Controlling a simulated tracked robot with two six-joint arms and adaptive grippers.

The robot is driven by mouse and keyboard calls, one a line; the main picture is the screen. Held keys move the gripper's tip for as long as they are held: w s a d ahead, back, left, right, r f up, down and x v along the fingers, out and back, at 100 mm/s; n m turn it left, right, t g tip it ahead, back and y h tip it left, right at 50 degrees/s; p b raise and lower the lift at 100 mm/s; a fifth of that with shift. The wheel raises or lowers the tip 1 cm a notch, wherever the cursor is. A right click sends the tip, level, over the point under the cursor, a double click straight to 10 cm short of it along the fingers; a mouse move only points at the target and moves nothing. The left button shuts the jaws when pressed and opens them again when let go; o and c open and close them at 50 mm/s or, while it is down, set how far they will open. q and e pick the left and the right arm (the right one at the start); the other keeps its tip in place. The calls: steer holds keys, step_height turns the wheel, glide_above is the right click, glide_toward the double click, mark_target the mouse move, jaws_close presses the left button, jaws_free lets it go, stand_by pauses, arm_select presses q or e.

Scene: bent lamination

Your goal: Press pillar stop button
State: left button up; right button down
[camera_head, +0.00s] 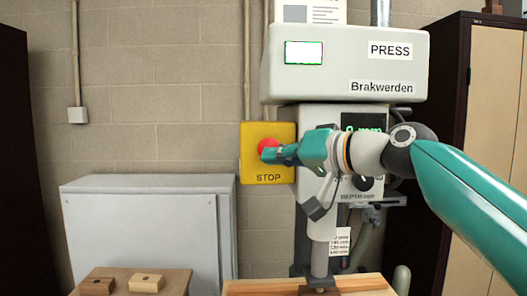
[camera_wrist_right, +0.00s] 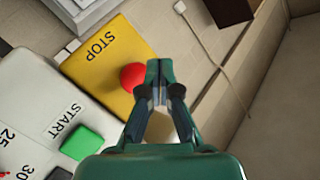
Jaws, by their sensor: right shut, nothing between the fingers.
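The red stop button (camera_head: 267,146) sits on a yellow box marked STOP (camera_head: 268,178) on the press pillar, in the middle of the head view. My right gripper (camera_head: 268,154) is shut and empty, with its fingertips in front of the button's lower part. In the right wrist view the red button (camera_wrist_right: 133,77) is just left of the shut fingertips (camera_wrist_right: 158,66), on the yellow STOP box (camera_wrist_right: 88,62). I cannot tell whether the fingertips touch the button. My left gripper is not in view.
The white press (camera_head: 345,62) stands behind my right arm. A green START button (camera_wrist_right: 82,142) is close by in the wrist view. A grey cabinet (camera_head: 140,187) is at left, with wooden blocks (camera_head: 146,283) on a stand in front. A dark cabinet (camera_head: 497,75) is at right.

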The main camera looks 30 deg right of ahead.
steer(key=shift+w+d+p, duration=0.15)
steer(key=shift+w+d, duration=0.3)
steer(key=shift+w, duration=0.25)
steer(key=shift+w+d+p, duration=0.15)
steer(key=shift+w+d, duration=0.25)
steer(key=shift+w, duration=0.25)
steer(key=shift+w+d+r, duration=0.1)
stand_by(0.5)
steer(key=shift+w+d, duration=0.1)
steer(key=shift+w, duration=0.05)
steer(key=shift+w+d+p, duration=0.3)
steer(key=shift+w, duration=0.15)
stand_by(0.9)
steer(key=shift+s, duration=0.1)
steer(key=shift+s+a+b, duration=0.3)
steer(key=shift+s+a, duration=0.2)
steer(key=shift+s, duration=0.25)
